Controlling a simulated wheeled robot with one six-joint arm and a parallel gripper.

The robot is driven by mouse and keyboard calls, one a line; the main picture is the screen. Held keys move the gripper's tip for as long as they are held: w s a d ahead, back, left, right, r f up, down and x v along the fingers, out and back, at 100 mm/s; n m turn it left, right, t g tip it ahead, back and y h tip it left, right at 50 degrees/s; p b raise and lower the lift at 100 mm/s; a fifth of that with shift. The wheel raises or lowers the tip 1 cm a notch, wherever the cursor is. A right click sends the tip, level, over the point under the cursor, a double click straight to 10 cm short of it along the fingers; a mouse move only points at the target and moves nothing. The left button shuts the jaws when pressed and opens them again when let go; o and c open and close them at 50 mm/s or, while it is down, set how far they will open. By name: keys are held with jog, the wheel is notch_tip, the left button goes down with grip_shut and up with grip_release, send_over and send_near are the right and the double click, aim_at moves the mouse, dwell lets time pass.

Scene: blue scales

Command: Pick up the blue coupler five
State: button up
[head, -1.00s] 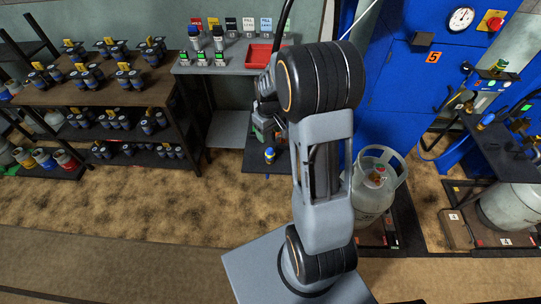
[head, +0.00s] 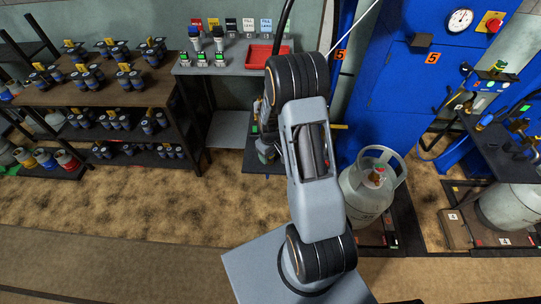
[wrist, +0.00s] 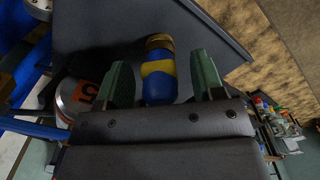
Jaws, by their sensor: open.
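The blue coupler (wrist: 158,82) shows in the wrist view, with a yellow band and a brass-coloured end. It is by a dark flat shelf surface (wrist: 95,30). My gripper (wrist: 161,66) is open, with one green finger on each side of the coupler. A gap shows between the coupler and the right finger; the left finger is closer to it, and I cannot tell whether they touch. In the head view the coupler is hidden behind my arm and gripper.
A metal cylinder with an orange 5 label (wrist: 80,97) is close to the left finger in the wrist view. In the head view, a grey gas cylinder (head: 366,197) stands right of my arm, before a blue cabinet (head: 400,90). Open floor (head: 130,210) lies to the left.

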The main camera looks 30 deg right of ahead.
jog(key=shift+f, duration=0.45)
jog(key=shift+c, duration=0.3)
jog(key=c, duration=1)
jog(key=shift+o, duration=0.2)
jog(key=shift+r, duration=0.1)
